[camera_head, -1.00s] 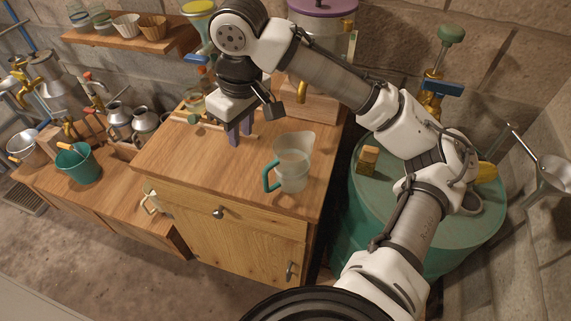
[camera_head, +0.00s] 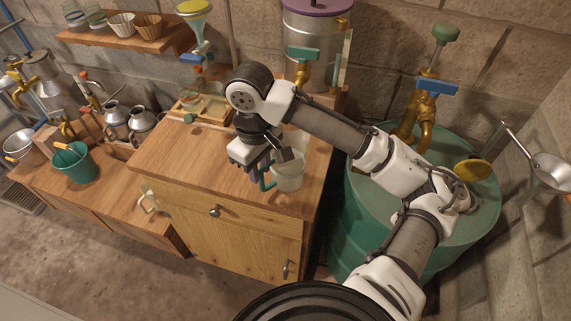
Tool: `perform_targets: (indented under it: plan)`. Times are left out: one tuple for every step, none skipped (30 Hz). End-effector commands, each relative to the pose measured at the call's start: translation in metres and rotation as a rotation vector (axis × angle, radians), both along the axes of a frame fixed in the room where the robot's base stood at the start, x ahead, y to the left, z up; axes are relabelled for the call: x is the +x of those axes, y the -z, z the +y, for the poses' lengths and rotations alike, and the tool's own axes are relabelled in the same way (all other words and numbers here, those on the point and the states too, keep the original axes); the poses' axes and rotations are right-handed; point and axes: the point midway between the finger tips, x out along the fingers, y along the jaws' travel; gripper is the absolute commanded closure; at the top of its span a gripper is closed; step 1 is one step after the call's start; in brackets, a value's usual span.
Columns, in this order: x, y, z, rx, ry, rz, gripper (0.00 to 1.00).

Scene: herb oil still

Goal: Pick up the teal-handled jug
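The teal-handled jug (camera_head: 289,179) is pale and translucent and stands upright near the right side of the wooden cabinet top. Its teal handle (camera_head: 266,184) is on its left side, and my arm's end partly covers the jug's upper part. My gripper (camera_head: 257,174) points down at the handle, just left of the jug body. The fingers overlap the top of the handle in view. I cannot tell whether they touch it or whether they are open or closed.
A wooden board with glassware (camera_head: 205,107) lies behind my gripper. A large green drum (camera_head: 345,235) with brass taps stands right of the cabinet. A teal bucket (camera_head: 75,165) and a cream-handled jug (camera_head: 149,199) are on the lower left bench. The cabinet top's front left is clear.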

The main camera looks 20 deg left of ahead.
Motion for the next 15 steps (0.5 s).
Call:
perform_targets:
  plan:
    - [0.000, 0.006, -0.003, -0.002, 0.003, 0.002, 0.77]
    - [0.000, 0.010, -0.004, 0.000, 0.002, 0.002, 0.77]
    - [0.000, 0.016, -0.004, -0.002, 0.000, 0.002, 0.77]
    - [0.000, 0.021, -0.003, -0.002, 0.000, 0.002, 0.77]
    - [0.000, 0.024, -0.003, -0.001, 0.000, 0.001, 0.77]
    - [0.000, 0.028, -0.003, -0.001, 0.000, 0.000, 0.77]
    - [0.000, 0.030, -0.003, -0.001, 0.001, -0.001, 0.77]
    - [0.000, 0.031, -0.003, -0.001, 0.000, -0.001, 0.77]
    - [0.000, 0.033, -0.003, 0.000, 0.000, -0.001, 0.77]
    - [0.000, 0.033, -0.003, 0.000, 0.000, -0.001, 0.77]
    - [0.000, 0.033, -0.003, 0.000, 0.000, -0.001, 0.77]
    - [0.000, 0.033, -0.003, 0.000, 0.000, -0.001, 0.77]
    - [0.000, 0.033, -0.003, 0.000, 0.000, -0.001, 0.77]
    - [0.000, 0.033, -0.003, 0.000, 0.000, -0.001, 0.77]
    - [0.000, 0.033, -0.003, 0.000, 0.000, -0.001, 0.78]
